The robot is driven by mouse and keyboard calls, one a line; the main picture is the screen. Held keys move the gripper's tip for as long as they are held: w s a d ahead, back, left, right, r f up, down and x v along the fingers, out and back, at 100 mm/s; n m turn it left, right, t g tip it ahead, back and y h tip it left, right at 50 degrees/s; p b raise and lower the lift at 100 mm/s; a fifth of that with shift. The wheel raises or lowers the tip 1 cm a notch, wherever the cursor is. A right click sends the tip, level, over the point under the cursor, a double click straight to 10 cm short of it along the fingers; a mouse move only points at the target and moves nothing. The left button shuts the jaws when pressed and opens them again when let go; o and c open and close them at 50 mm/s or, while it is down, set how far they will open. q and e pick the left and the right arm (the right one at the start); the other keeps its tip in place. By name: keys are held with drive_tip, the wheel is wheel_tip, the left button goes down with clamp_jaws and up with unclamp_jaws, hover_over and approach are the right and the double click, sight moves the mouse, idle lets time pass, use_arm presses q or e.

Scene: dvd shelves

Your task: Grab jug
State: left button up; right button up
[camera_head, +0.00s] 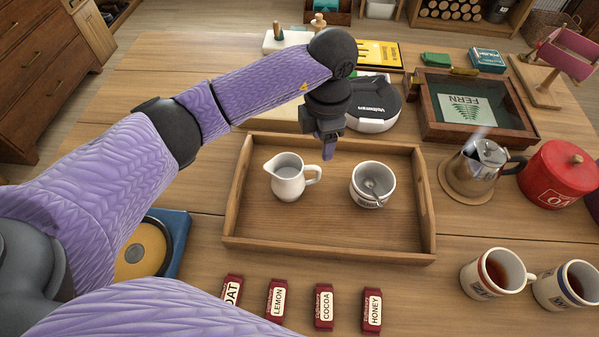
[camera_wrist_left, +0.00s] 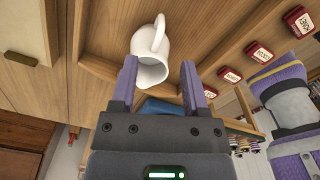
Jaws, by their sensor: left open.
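The white jug (camera_head: 289,182) stands upright in the left half of a wooden tray (camera_head: 330,244), its spout to the left and its handle to the right. My left gripper (camera_head: 328,156) points down over the tray, above and behind the jug's handle side. In the left wrist view the jug (camera_wrist_left: 151,68) shows beyond and partly between the two open fingers (camera_wrist_left: 159,64), with its handle toward the top. I see no grip on it; whether a finger touches it I cannot tell. My right gripper is not in view.
A white sugar bowl (camera_head: 372,192) with a spoon stands right of the jug in the tray. A steaming metal pot (camera_head: 478,170), a red tin (camera_head: 560,172) and two mugs (camera_head: 492,274) are to the right. Several red packets (camera_head: 324,306) lie in front. A glass-lidded box (camera_head: 470,106) sits behind.

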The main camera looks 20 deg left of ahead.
sight(318, 172)
use_arm(q)
wheel_tip(318, 172, down, 10)
drive_tip(key=b, duration=0.3)
drive_tip(key=shift+s+a+f, duration=0.1)
drive_tip(key=shift+s, duration=0.05)
drive_tip(key=shift+f, duration=0.1)
drive_tip(key=c, duration=0.6)
clamp_jaws()
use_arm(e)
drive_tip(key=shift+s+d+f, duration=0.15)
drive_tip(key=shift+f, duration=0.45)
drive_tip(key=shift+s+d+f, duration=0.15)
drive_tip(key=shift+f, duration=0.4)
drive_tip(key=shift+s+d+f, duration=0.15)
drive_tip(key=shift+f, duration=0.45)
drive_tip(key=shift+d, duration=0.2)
